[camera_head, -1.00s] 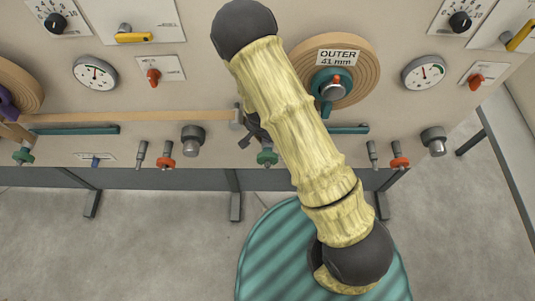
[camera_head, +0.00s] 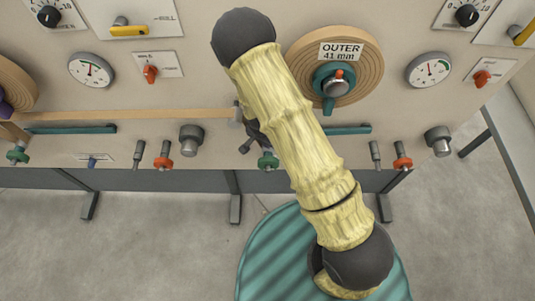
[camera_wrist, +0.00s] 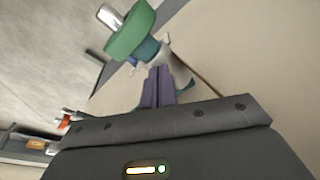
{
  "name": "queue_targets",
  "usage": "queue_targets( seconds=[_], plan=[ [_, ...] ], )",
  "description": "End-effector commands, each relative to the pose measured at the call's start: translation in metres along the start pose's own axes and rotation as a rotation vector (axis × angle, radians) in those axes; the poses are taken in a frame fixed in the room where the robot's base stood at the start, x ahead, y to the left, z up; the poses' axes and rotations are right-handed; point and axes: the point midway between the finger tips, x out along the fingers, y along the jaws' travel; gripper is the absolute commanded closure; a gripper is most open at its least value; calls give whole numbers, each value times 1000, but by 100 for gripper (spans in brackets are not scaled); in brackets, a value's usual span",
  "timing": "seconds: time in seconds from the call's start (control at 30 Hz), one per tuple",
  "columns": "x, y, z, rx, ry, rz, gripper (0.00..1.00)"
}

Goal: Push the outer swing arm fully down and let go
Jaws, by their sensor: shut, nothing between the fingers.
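The spool marked OUTER 41 mm (camera_head: 357,75) sits on the panel behind my arm. Below it is a level teal bar (camera_head: 348,129), its left part hidden by my arm; I cannot tell for sure that this is the outer swing arm. A green knob (camera_head: 267,161) hangs beside my arm at the panel's lower edge. In the wrist view a green disc (camera_wrist: 130,32) with a metal tip is close ahead. My gripper's purple fingers (camera_wrist: 158,75) are shut and empty, just by the collar behind that disc; contact is unclear. In the head view my arm mostly hides the gripper.
Another teal bar (camera_head: 72,130) and green knob (camera_head: 17,155) are at the left. Red knobs (camera_head: 163,161) and grey knobs (camera_head: 191,138) line the panel's lower edge. A tan strip (camera_head: 150,117) runs across the panel. The grey floor in front is open.

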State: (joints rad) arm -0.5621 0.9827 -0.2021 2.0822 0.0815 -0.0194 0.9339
Motion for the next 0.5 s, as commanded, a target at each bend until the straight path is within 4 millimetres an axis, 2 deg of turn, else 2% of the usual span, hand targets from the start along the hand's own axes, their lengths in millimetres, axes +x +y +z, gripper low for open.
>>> queue_targets(
  seconds=[0.5],
  plan=[
    [22,0,4,0,1,-2,100]
  ],
)
